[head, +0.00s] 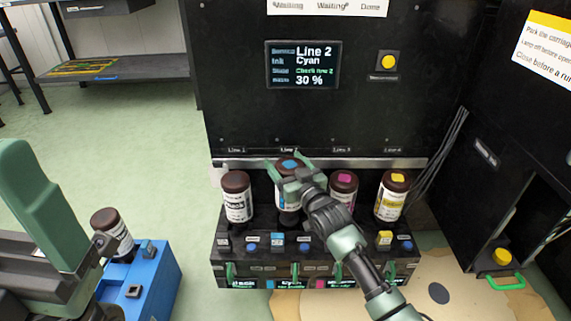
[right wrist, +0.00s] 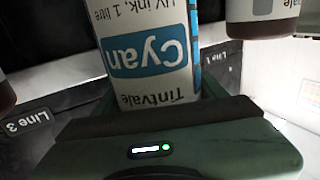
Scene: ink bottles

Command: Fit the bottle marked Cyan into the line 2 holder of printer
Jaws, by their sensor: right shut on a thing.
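The Cyan bottle (right wrist: 150,62) has a white label with a blue Cyan panel, upside down in the right wrist view. In the head view its dark cap with a blue top (head: 290,164) shows at the second place of the printer's row (head: 222,270). My right gripper (head: 289,166) is shut on this bottle; its arm hides much of the bottle's lower part and the holder. I cannot tell whether the bottle is fully seated. My left arm is at the left edge; its jaws are not clear beside a dark-capped bottle (head: 112,232) on a blue box (head: 160,282).
The black bottle (head: 237,198) stands left of the Cyan bottle; the magenta (head: 343,188) and yellow (head: 391,197) bottles stand right. The printer screen (head: 302,65) reads Line 2, Cyan, 30 %. Cables (head: 446,150) hang at right. Floor (head: 150,150) is clear at left.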

